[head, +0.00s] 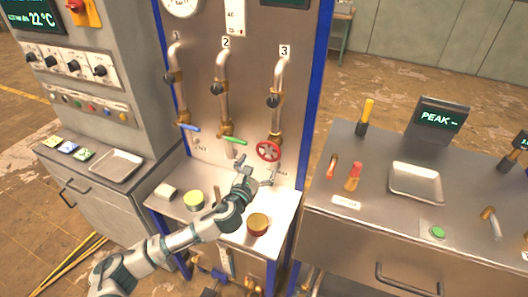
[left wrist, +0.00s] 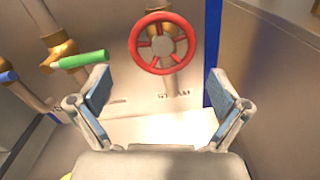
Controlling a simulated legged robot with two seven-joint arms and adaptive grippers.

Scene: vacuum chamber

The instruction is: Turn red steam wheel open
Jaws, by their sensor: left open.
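The red steam wheel (head: 268,151) sits low on pipe 3 of the metal panel. In the left wrist view the wheel (left wrist: 162,43) faces me with its spokes visible, ahead of and between my fingers. My left gripper (head: 262,174) is just below and left of the wheel in the head view. In the left wrist view its two fingers (left wrist: 155,97) are spread wide, with nothing between them, and do not touch the wheel. Lettering below the wheel is partly legible. My right gripper is not in view.
A green handle (head: 236,141) on pipe 2 is close by the left finger in the wrist view; a blue handle (head: 189,127) is on the first pipe. A bench (head: 330,225) stands right.

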